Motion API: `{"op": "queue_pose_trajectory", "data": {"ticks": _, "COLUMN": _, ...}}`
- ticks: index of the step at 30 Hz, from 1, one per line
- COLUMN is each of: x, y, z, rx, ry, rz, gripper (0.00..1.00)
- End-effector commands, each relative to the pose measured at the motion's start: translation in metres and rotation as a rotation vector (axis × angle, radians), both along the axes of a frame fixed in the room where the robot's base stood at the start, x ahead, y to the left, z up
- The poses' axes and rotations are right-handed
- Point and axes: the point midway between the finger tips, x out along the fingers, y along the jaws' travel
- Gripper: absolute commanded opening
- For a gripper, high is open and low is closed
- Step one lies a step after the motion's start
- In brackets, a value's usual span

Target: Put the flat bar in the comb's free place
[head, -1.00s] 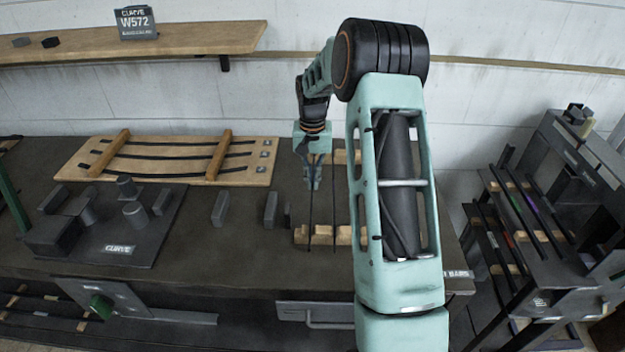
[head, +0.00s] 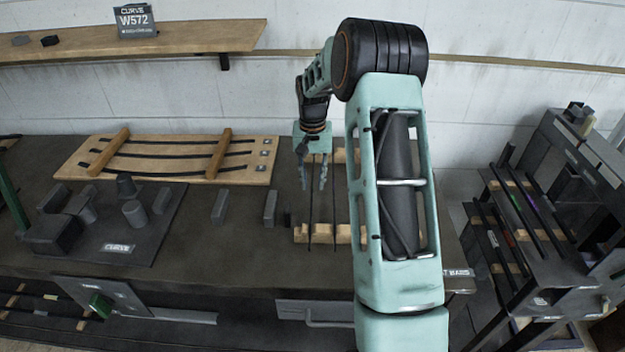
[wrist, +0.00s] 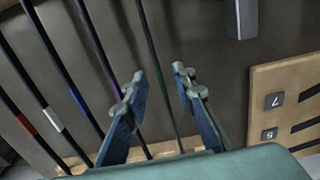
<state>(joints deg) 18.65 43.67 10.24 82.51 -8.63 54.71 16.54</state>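The pale wooden comb shows its front notched strip (head: 330,236) and, partly hidden by my arm, a rear strip (head: 340,156) on the bench. A thin dark bar (head: 310,218) lies across both strips below my gripper, with another dark bar (head: 335,205) to its right. My gripper (head: 313,184) is open and empty above the left bar. In the wrist view, the open fingers (wrist: 160,80) stand either side of a dark bar with a green band (wrist: 153,50). Several bars with red, white, blue and purple marks lie to its left. I cannot tell which is the flat bar.
A wooden board (head: 70,172) with curved black strips lies at the back left. Small upright grey blocks (head: 270,208) stand left of the comb. A dark base (head: 160,245) carries grey pieces. A dark rack (head: 520,255) of bars stands at the right.

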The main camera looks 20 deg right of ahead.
Motion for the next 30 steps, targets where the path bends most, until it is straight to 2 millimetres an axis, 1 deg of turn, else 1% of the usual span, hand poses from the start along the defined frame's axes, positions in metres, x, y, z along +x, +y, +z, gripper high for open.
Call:
{"op": "queue_pose_trajectory", "data": {"ticks": 2, "x": 0.001, "y": 0.000, "z": 0.007, "rx": -0.002, "ry": -0.004, "rz": 0.000, "gripper": 0.25}}
{"op": "queue_pose_trajectory", "data": {"ticks": 5, "x": 0.002, "y": 0.000, "z": 0.023, "rx": -0.001, "ry": -0.006, "rz": 0.000, "gripper": 0.25}}
{"op": "queue_pose_trajectory", "data": {"ticks": 12, "x": 0.002, "y": 0.000, "z": 0.075, "rx": -0.002, "ry": -0.008, "rz": 0.000, "gripper": 0.25}}
{"op": "queue_pose_trajectory", "data": {"ticks": 15, "x": 0.002, "y": 0.000, "z": 0.094, "rx": -0.001, "ry": -0.006, "rz": 0.001, "gripper": 0.25}}
{"op": "queue_pose_trajectory", "data": {"ticks": 18, "x": 0.001, "y": 0.000, "z": 0.107, "rx": -0.002, "ry": -0.004, "rz": 0.001, "gripper": 0.25}}
{"op": "queue_pose_trajectory", "data": {"ticks": 23, "x": 0.001, "y": 0.000, "z": 0.118, "rx": -0.001, "ry": -0.002, "rz": 0.001, "gripper": 0.25}}
{"op": "queue_pose_trajectory", "data": {"ticks": 30, "x": 0.001, "y": 0.000, "z": 0.120, "rx": -0.001, "ry": -0.002, "rz": 0.000, "gripper": 0.25}}
